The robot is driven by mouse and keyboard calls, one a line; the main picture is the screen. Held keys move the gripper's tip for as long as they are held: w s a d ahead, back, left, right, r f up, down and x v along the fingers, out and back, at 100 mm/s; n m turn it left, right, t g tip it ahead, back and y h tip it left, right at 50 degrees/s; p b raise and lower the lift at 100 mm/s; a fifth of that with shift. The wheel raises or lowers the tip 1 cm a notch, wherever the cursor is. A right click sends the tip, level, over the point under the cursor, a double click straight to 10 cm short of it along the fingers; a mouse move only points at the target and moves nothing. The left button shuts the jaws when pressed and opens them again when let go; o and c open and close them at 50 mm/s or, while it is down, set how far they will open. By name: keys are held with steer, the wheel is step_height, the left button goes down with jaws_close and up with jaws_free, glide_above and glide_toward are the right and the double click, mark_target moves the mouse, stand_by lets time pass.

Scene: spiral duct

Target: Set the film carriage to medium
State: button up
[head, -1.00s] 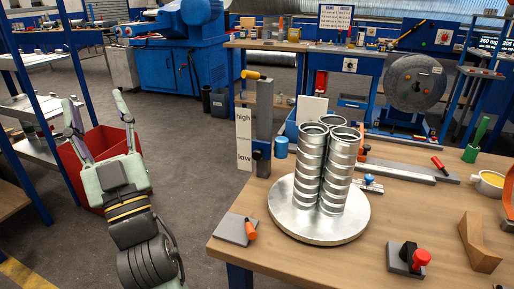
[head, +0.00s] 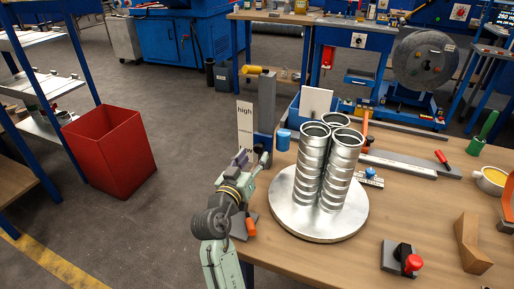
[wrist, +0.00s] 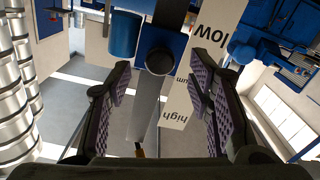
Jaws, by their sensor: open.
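The film carriage (wrist: 168,14) is a blue block with a round black knob (wrist: 159,60) on its front. It rides on an upright grey post (head: 266,100) at the table's left edge. A white scale plate (head: 244,122) beside the post reads "high", and in the wrist view, upside down, "low", a partly covered "...um" and "high". The carriage sits at the "low" end. My gripper (head: 252,160) is in front of the lower post and hides the plate's bottom. In the wrist view its padded fingers (wrist: 160,85) are open, with the knob between and just beyond the tips.
A round silver plate (head: 290,215) with upright spiral duct pieces (head: 310,165) stands close right of my gripper. A red bin (head: 115,155) stands on the floor left.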

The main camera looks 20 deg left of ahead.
mark_target(258, 150)
steer(key=shift+w+p, duration=0.35)
steer(key=shift+w, duration=1.5)
steer(key=shift+c, duration=0.4)
jaws_close()
steer(key=shift+r, duration=0.15)
